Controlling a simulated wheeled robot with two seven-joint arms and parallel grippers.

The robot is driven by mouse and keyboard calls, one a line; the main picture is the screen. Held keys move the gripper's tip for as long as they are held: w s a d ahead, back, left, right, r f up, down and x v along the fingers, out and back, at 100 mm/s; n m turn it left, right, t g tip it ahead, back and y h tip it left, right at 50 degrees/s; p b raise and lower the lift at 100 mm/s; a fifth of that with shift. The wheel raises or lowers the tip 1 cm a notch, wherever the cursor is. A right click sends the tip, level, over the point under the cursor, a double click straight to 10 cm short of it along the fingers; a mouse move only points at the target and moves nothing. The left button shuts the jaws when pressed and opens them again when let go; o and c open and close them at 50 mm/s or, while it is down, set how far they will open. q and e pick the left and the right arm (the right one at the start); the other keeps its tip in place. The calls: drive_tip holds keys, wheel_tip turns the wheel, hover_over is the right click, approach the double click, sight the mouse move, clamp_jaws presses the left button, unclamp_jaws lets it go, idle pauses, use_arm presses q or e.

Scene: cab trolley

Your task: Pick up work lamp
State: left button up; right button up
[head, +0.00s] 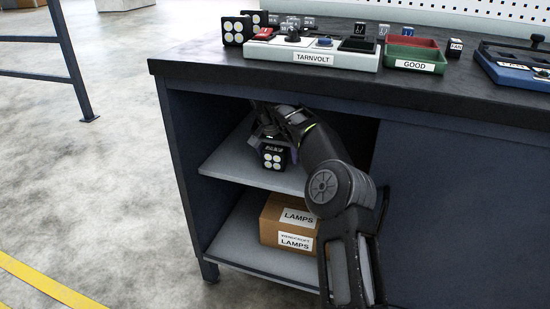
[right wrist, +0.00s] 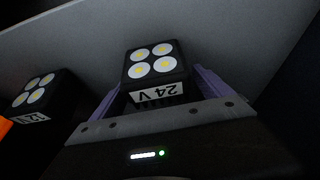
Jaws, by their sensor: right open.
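A black work lamp (head: 272,157) with four round light faces is on the upper shelf inside the bench cabinet. In the right wrist view this lamp (right wrist: 155,66) has a "24 V" label. My right gripper (right wrist: 156,86) is open, with one purple finger on each side of the lamp; I cannot tell whether they touch it. A second black lamp (right wrist: 38,95), labelled "12 V", stands to the left in the wrist view, outside the fingers. In the head view my right arm hides part of the shelf. My left gripper is not in view.
The bench top (head: 195,58) overhangs the shelf (head: 222,165), and the cabinet's side wall is close on the left. A lamps carton (head: 275,222) sits on the lower shelf. Another lamp (head: 236,30), the Tarnvolt tray (head: 260,53) and a "GOOD" tray (head: 412,66) are on top.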

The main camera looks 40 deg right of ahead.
idle(0.3)
drive_tip(key=c, duration=1.8)
drive_tip(key=shift+c, duration=0.4)
drive_tip(key=shift+r, duration=0.15)
drive_tip(key=shift+r+p, duration=0.3)
drive_tip(key=shift+p, duration=0.3)
drive_tip(key=a+b, duration=0.1)
drive_tip(key=b, duration=0.1)
drive_tip(key=s+a+f+b, duration=0.1)
drive_tip(key=b, duration=0.1)
drive_tip(key=shift+s+a, duration=0.15)
drive_tip(key=shift+s, duration=0.15)
drive_tip(key=s+a, duration=0.8)
drive_tip(key=a, duration=0.4)
drive_tip(key=shift+s+a+r, duration=0.25)
drive_tip(key=shift+s+r, duration=0.1)
drive_tip(key=shift+r, duration=0.05)
